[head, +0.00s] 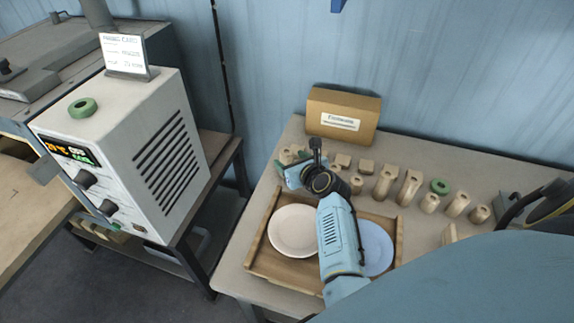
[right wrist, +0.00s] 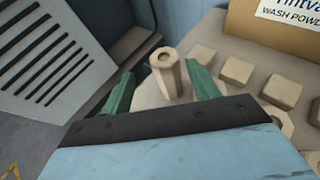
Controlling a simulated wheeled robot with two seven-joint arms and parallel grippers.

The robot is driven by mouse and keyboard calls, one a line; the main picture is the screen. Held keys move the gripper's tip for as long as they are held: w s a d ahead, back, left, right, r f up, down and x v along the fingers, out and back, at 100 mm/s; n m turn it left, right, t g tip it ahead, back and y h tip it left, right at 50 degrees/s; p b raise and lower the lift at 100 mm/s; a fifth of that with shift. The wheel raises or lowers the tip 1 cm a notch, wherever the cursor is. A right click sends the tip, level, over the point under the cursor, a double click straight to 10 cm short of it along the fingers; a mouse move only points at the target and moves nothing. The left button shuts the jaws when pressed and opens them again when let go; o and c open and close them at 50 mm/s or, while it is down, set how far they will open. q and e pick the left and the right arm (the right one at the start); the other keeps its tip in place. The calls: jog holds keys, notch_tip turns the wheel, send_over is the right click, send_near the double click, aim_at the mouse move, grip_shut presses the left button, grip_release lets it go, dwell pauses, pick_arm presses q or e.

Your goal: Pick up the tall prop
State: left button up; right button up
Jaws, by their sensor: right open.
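My right gripper (right wrist: 162,88) is open, with its two green fingers apart. A tall, pale, many-sided prop (right wrist: 166,72) with a hole in its top stands upright in the gap between the fingers in the right wrist view. Its lower part is hidden behind the gripper body, and I see no finger closed on it. In the head view the right gripper (head: 291,160) is over the table's back left corner, where it and the wrist largely hide this prop. My left gripper is not in view.
Several wooden props (head: 384,180) stand in a row to the right, with a green ring (head: 440,186) among them. A cardboard box (head: 342,113) stands behind. A wooden tray (head: 262,262) holds a white plate (head: 293,230) and a bluish plate (head: 377,245). A dryer cabinet (head: 150,140) stands left, across a gap.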

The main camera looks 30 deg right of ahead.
aim_at(290, 158)
jog(key=shift+s+d+f+b+x, duration=0.15)
jog(key=shift+b+x, duration=0.15)
jog(key=shift+x, duration=0.65)
jog(key=shift+d+f+b+x, duration=0.15)
jog(key=shift+b+x, duration=0.1)
jog(key=shift+x, duration=0.65)
jog(key=shift+s+f+b+x, duration=0.1)
jog(key=shift+b+x, duration=0.2)
jog(key=shift+x, duration=0.65)
jog(key=shift+c, duration=0.2)
jog(key=c, duration=1.2)
